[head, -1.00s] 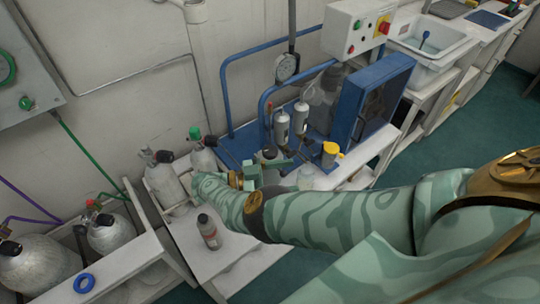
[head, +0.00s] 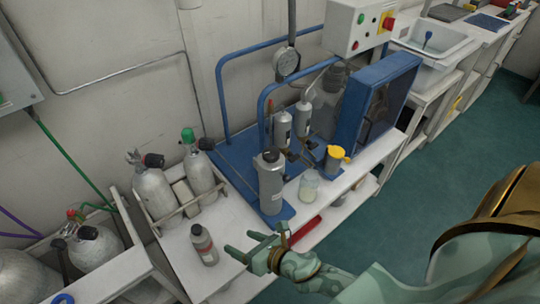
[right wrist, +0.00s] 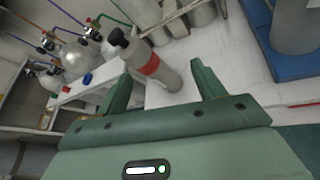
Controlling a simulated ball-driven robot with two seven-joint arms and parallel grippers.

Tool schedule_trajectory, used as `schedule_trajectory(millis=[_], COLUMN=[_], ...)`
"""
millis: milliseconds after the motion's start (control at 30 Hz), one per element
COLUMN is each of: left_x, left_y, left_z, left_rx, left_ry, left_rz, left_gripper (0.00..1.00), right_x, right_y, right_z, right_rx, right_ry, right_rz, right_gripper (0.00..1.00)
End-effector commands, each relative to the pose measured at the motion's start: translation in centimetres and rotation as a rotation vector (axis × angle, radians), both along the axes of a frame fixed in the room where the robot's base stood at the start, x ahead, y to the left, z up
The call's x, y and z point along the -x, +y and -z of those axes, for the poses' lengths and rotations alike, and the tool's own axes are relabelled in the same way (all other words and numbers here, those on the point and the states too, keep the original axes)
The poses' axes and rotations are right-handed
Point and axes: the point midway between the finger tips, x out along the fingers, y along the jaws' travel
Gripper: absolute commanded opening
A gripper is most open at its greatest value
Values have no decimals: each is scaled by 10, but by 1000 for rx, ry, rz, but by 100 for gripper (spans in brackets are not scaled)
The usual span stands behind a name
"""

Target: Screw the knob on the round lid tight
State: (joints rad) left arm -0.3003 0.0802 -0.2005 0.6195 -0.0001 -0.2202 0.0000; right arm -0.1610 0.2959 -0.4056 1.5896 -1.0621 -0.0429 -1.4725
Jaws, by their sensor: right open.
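A grey canister (head: 271,185) stands upright on the blue base. Its round lid carries a small dark knob (head: 270,154); the picture is too small to tell how tightly it sits. The lower part of a grey cylinder, likely this canister, shows in the right wrist view (right wrist: 297,28). My right gripper (head: 242,246) is open and empty, in front of the canister and apart from it. In the right wrist view its spread fingers (right wrist: 160,75) have nothing between them. My left gripper is not in view.
A small grey bottle with a red band (head: 204,246) stands left of my right gripper, beyond the fingers in the wrist view (right wrist: 148,64). A glass jar (head: 308,187), yellow-topped cup (head: 335,158) and red bar (head: 304,231) are right of it. Cylinders (head: 155,190) stand in a rack at left.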

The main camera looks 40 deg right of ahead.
Motion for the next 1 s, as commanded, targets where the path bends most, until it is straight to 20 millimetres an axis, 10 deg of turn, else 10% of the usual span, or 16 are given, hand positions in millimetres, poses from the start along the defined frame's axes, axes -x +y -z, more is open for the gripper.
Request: schedule_trajectory(millis=[400,667,1000], left_x=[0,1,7], left_y=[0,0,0], left_z=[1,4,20], left_rx=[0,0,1], left_ry=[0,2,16], left_rz=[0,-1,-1], left_gripper=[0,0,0], right_x=[0,-11,-85], right_y=[-98,-117,-155], right_z=[-108,-115,-112], right_rx=[446,435,438], right_ry=[-333,-364,-359], right_rz=[679,753,752], right_gripper=[68,68,68])
